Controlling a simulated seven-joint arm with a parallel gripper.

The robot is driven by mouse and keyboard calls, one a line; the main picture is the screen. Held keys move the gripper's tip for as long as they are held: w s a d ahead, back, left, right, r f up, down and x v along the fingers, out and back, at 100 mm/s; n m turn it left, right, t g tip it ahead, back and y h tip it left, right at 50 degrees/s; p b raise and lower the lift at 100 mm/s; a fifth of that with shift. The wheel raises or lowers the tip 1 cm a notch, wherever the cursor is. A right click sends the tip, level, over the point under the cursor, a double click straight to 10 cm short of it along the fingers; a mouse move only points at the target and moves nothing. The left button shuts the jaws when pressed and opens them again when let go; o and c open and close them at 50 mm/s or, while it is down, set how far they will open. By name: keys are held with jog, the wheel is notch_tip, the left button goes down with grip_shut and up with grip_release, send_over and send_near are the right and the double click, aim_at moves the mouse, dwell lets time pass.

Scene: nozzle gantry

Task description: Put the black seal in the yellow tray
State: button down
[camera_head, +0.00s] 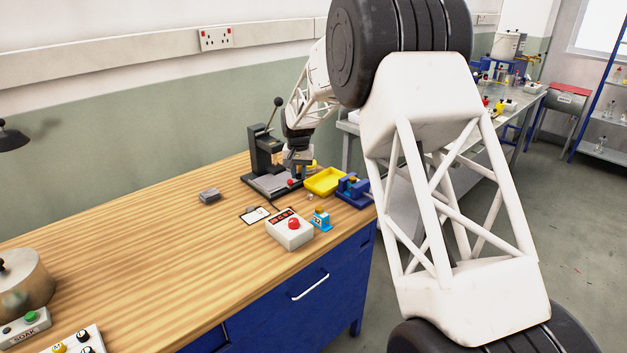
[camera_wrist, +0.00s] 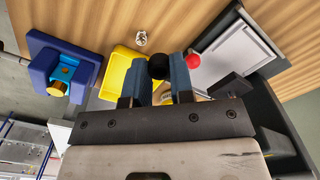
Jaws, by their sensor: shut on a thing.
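My gripper (camera_wrist: 159,76) is shut on the black seal (camera_wrist: 159,65), a small dark round piece between its two blue-grey fingertips in the wrist view. In the head view my gripper (camera_head: 298,160) is beside the black press, and the seal cannot be made out there. The yellow tray (camera_head: 325,181) lies on the bench just right of the press. In the wrist view the yellow tray (camera_wrist: 112,75) is left of the seal, partly hidden behind the left finger. I cannot tell how high the seal is above it.
The black press (camera_head: 264,155) with an upright lever stands at the left of my gripper. A red knob (camera_wrist: 193,61) is close to the right finger. A blue fixture (camera_head: 353,188) stands right of the tray.

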jog(key=n, duration=0.1)
send_over(320, 188)
jog(key=shift+s+r, duration=0.1)
jog(key=shift+r, duration=0.2)
jog(key=shift+f, duration=3.15)
jog(key=shift+f, duration=1.85)
jog(key=shift+f, duration=0.15)
jog(key=c, duration=1.3)
grip_release()
jog(key=shift+o, duration=0.2)
jog(key=shift+r, duration=0.2)
notch_tip(320, 188, up, 12)
